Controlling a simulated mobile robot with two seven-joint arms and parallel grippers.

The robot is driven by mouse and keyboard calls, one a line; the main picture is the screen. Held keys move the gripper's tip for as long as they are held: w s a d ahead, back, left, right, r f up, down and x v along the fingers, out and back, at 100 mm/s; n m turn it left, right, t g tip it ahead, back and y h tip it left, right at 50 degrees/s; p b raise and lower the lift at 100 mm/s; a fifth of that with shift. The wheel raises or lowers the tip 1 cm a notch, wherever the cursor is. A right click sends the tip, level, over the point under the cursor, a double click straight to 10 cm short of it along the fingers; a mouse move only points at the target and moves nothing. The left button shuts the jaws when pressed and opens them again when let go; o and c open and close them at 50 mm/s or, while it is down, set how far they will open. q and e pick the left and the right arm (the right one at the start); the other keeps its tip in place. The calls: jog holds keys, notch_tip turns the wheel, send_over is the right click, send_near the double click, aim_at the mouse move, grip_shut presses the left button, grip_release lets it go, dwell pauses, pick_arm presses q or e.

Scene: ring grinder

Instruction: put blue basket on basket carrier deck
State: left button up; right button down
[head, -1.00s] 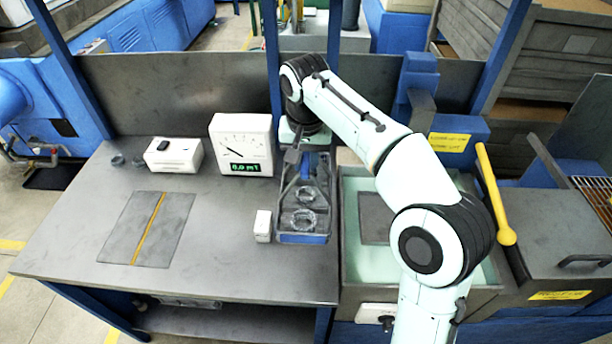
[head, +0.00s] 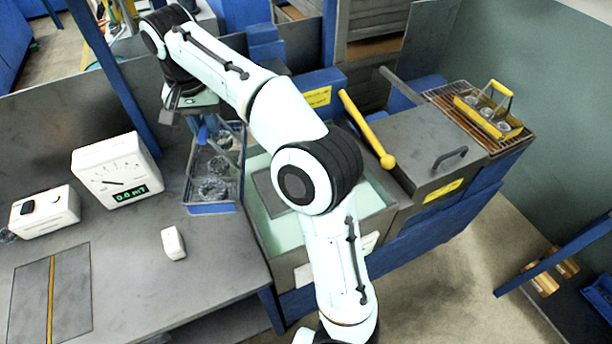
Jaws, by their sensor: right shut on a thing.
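The blue basket (head: 213,208) is a narrow tray with a grey inside and several clear rings in it. It is at the right end of the grey workbench, beside the tank. My right gripper (head: 197,118) is at the basket's far end, shut on the basket; its fingertips are mostly hidden by my wrist. I cannot tell whether the basket touches the bench. A grey plate (head: 268,188) shows in the pale green tank, partly behind my right arm; I cannot tell whether it is the basket carrier deck. My left gripper is not in view.
A white gauge box (head: 118,172) and a small white block (head: 173,243) stand left of the basket. A yellow-handled lever (head: 366,128) rises right of the tank (head: 375,222). A yellow basket (head: 487,115) with rings rests on a grate at the right. A blue post (head: 115,75) stands behind the bench.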

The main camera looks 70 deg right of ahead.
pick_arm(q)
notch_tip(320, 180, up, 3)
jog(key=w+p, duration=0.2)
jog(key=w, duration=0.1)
pick_arm(e)
jog(key=s+d+r+m+g, duration=0.1)
jog(key=s+d+r+m, duration=0.1)
jog(key=s+d+m, duration=0.6)
jog(key=s+d+r+m, duration=0.3)
jog(key=s+d+m, duration=0.35)
jog(key=d, duration=0.25)
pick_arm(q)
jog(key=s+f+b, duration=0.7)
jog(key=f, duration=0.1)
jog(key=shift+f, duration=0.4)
pick_arm(e)
notch_tip(320, 180, down, 20)
jog(key=shift+s+d+f, duration=0.15)
jog(key=shift+s+d, duration=0.05)
jog(key=shift+s, duration=0.05)
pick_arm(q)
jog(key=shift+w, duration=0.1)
pick_arm(e)
jog(key=shift+n, duration=0.25)
